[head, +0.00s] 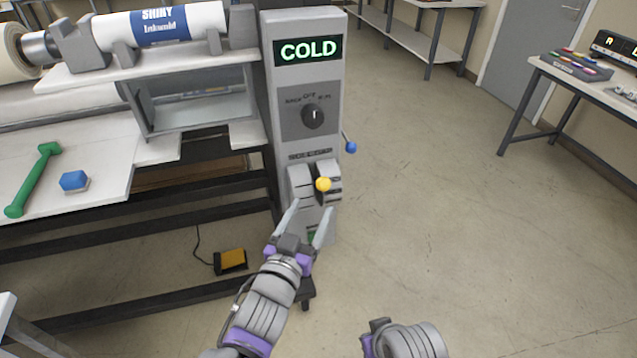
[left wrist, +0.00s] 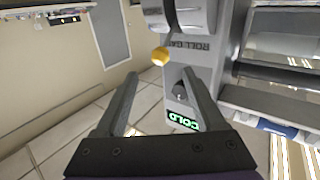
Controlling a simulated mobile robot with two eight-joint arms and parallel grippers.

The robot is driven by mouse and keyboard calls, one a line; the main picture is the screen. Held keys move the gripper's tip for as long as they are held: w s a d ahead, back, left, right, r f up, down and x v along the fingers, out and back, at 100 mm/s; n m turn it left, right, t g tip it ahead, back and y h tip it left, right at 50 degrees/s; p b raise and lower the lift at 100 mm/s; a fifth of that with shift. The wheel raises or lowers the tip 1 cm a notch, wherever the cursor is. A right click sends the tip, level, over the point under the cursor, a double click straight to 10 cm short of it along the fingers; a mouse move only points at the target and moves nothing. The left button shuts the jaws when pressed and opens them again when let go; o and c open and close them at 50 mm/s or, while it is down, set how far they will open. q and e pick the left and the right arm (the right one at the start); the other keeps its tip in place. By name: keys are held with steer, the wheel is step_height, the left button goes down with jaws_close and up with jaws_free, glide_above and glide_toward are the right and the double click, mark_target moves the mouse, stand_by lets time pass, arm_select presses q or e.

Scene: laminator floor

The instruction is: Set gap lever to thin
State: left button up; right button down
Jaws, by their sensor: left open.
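The gap lever has a yellow ball knob (head: 323,184) and sits in a slotted housing (head: 301,184) low on the front of the grey control column (head: 271,100). In the left wrist view the yellow knob (left wrist: 161,56) shows beyond the fingertips, near the "ROLL GAP" lettering. My left gripper (head: 308,222) is open and empty, just below the knob in the head view, its fingers apart and not seen touching it. The lever's thickness marks are too small to read. My right arm (head: 405,340) shows at the bottom edge, but its fingers are out of view.
Above the lever are a rotary knob (head: 313,116) and a lit COLD display (head: 308,50). A blue ball handle (head: 350,147) sticks out at the column's right side. A green tool (head: 33,180) and a blue block (head: 74,181) lie on the left bench. Floor at right is clear.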

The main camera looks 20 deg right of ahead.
mark_target(321, 188)
arm_select(q)
steer(key=x, duration=0.9)
steer(key=shift+w+d, duration=0.1)
steer(key=shift+w, duration=0.1)
jaws_close()
stand_by(1.1)
